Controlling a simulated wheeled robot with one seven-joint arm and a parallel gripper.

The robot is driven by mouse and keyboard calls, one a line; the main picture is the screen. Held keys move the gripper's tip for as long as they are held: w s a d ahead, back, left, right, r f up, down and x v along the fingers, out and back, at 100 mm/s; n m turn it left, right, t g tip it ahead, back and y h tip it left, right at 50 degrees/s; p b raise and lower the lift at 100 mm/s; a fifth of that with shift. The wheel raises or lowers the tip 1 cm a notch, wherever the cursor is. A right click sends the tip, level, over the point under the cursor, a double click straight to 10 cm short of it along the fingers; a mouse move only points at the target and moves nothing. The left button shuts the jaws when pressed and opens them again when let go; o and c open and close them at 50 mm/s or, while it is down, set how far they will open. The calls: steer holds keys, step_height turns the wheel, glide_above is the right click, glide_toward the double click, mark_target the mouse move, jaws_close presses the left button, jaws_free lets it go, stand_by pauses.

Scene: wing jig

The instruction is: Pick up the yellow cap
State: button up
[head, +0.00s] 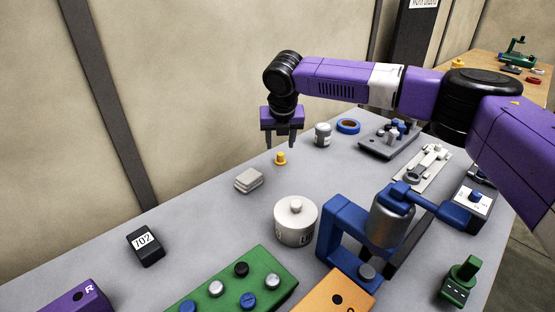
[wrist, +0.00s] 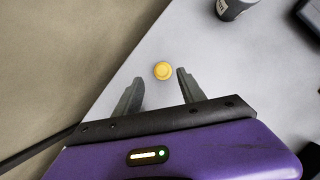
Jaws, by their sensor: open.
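The yellow cap (head: 281,159) stands on the grey table near its far left edge. It has a wider base and a narrower top. In the wrist view the yellow cap (wrist: 163,70) is round and lies just beyond the fingertips, between their lines. My gripper (head: 281,145) is open and empty, pointing down above the cap, with a gap between them. In the wrist view both fingers of my gripper (wrist: 158,76) show, spread apart on either side of the cap.
A grey jar (head: 322,134) and a blue tape ring (head: 348,126) stand right of the cap. A stack of light pads (head: 249,181) and a white canister (head: 295,221) are nearer. A blue clamp frame (head: 345,222) stands tall at centre right. The table edge is close behind the cap.

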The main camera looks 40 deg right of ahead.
mark_target(281, 154)
steer(key=x, duration=0.6)
steer(key=shift+s, duration=0.25)
steer(key=shift+c, duration=0.2)
jaws_close()
